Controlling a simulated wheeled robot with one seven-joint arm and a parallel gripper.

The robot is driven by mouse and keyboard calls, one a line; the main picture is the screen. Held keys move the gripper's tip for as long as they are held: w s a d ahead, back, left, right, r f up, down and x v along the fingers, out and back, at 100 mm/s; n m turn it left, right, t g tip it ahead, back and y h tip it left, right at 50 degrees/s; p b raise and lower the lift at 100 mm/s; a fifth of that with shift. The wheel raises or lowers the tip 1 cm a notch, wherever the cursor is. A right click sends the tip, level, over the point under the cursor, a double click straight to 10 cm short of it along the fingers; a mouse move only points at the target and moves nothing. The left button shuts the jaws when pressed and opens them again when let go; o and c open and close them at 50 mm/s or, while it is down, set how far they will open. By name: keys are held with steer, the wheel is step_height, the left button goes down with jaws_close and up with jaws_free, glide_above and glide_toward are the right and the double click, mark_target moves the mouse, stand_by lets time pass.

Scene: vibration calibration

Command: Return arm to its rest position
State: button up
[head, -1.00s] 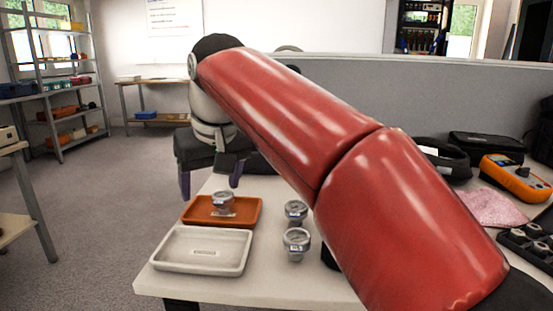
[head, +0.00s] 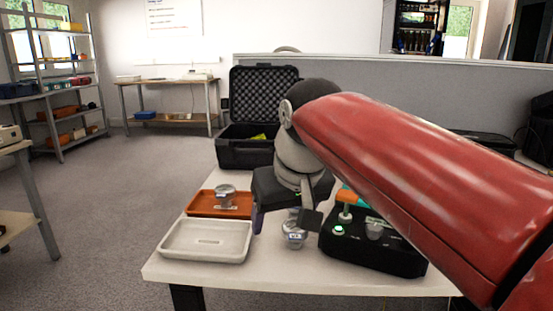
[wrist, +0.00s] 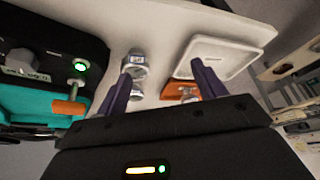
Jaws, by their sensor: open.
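My gripper (head: 282,212) hangs over the work table (head: 205,277), to the right of the trays. In the wrist view its two purple fingers (wrist: 163,88) are spread apart with nothing held between them. My red arm reaches in from the right. A round metal sensor (head: 294,238) stands on the table, partly hidden by my gripper; it also shows in the wrist view (wrist: 134,64). Another metal sensor (head: 225,194) sits in the orange tray (head: 193,207). The white tray (head: 206,256) in front of it is empty apart from a label.
A black device (head: 372,258) with a green-lit button and an orange knob stands right of my gripper, partly behind my arm. An open black foam-lined case (head: 248,155) stands behind it. A grey partition (head: 400,90) borders the back. The floor on the left is clear.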

steer(key=s+d+f, duration=0.2)
steer(key=d, duration=0.1)
steer(key=s+d+f+m, duration=0.1)
steer(key=s+d+f, duration=0.2)
steer(key=s+d+f+m+t, duration=0.1)
steer(key=s+d+f, duration=0.1)
steer(key=d+f, duration=0.1)
steer(key=shift+s+d+h, duration=0.2)
steer(key=shift+d+h, duration=0.15)
steer(key=shift+h, duration=0.05)
steer(key=s+d+f+m+h, duration=0.1)
steer(key=s+d+f, duration=0.3)
steer(key=f, duration=0.5)
steer(key=s+m, duration=0.1)
steer(key=s, duration=0.1)
steer(key=shift+s+d, duration=0.3)
steer(key=shift+s, duration=0.1)
